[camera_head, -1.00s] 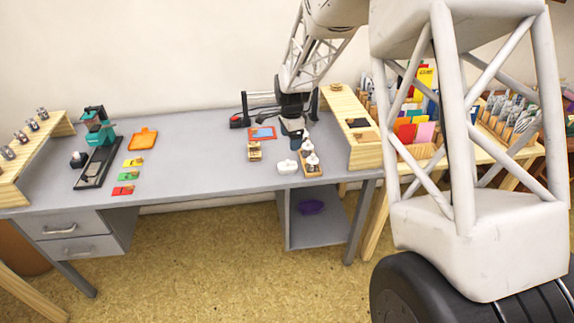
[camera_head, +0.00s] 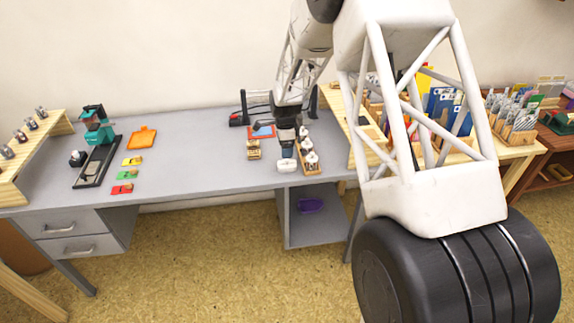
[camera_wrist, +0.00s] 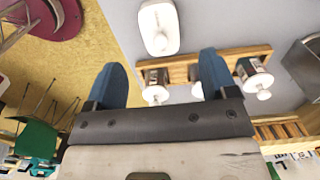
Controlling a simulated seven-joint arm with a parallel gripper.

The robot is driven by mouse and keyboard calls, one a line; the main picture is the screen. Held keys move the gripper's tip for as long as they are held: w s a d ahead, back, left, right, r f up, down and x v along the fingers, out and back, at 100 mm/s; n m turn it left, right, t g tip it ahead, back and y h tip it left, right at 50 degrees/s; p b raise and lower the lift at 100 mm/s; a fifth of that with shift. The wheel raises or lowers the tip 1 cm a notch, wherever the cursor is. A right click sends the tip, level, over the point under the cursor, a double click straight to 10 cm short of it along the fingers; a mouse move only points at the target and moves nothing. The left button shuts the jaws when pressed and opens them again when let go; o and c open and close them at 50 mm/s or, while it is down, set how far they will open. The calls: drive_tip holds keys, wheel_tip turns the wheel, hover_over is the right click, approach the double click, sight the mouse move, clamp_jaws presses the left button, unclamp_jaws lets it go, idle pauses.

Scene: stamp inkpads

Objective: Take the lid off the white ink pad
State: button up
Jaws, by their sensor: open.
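The white ink pad (camera_head: 287,166) sits near the front edge of the grey desk, right of centre in the head view. In the wrist view the white ink pad (camera_wrist: 159,14) is a rounded white block with a small raised part on top, beyond the fingertips and roughly centred between them. My gripper (camera_head: 287,154) points down just above and behind the pad, partly hiding it. In the wrist view my gripper (camera_wrist: 162,70) has its two blue fingers wide apart, with nothing held between them. I cannot tell the exact gap between fingertips and pad.
A wooden rack (camera_wrist: 180,69) with white-knobbed stamps stands close beside the pad. A wooden stamp (camera_head: 254,150) stands to the left, and a red-and-blue pad (camera_head: 262,132) lies behind. A wooden shelf stands to the right.

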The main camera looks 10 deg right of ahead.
sight(286, 160)
drive_tip(key=shift+f, duration=0.9)
drive_tip(key=shift+d+f, duration=0.1)
drive_tip(key=shift+f, duration=2.5)
drive_tip(key=c, duration=1)
